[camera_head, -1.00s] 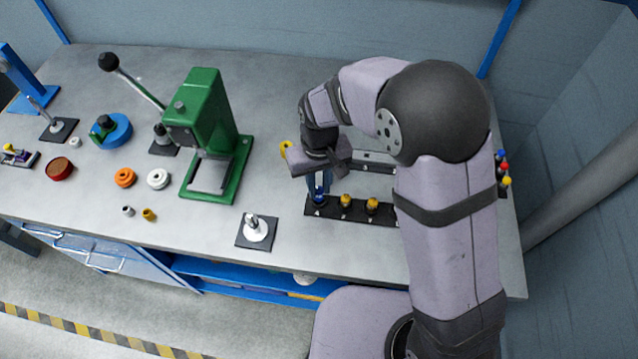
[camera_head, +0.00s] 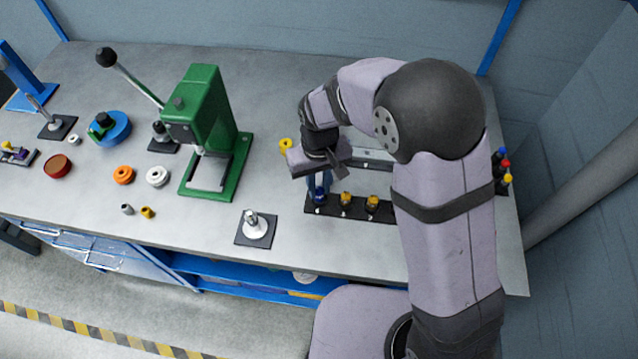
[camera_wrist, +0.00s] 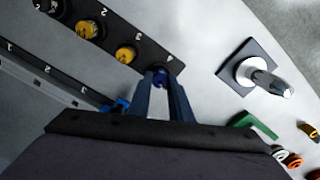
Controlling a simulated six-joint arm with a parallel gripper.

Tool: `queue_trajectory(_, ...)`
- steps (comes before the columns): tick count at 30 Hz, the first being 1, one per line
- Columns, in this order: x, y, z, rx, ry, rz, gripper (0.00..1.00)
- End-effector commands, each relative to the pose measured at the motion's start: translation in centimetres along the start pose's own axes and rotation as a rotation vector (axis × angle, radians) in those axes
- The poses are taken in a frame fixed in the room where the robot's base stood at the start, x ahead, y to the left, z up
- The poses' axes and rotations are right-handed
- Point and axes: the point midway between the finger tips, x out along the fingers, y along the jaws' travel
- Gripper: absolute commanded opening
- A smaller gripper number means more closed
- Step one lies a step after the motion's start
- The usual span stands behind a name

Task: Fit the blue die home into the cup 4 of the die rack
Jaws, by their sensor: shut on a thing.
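The die rack (camera_head: 332,210) is a black strip near the front of the bench, under my arm. Its number 4 shows beside its end cup in the wrist view (camera_wrist: 171,60). My gripper (camera_head: 320,186) points down over that end and is shut on the blue die (camera_wrist: 161,74). In the wrist view my two fingers (camera_wrist: 163,88) flank the die, which is at cup 4. The fingers hide part of the die and cup, so I cannot tell how deep it sits. Yellow-topped dies (camera_wrist: 126,54) (camera_wrist: 90,28) stand in the neighbouring cups.
A numbered grey rail (camera_wrist: 40,72) lies behind the rack. A dark plate with a white-and-metal post (camera_head: 255,228) stands to the left, near the front edge. A green press (camera_head: 212,130) stands further left. Bare bench lies between press and rack.

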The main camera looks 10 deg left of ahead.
Motion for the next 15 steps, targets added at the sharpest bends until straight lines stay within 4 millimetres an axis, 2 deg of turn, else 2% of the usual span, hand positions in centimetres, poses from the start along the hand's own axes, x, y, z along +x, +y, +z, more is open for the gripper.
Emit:
queue_trajectory(8,0.98,0.00,0.03,0.000,-0.001,0.000,0.00)
queue_trajectory(15,0.84,0.00,0.02,0.000,0.000,0.000,0.00)
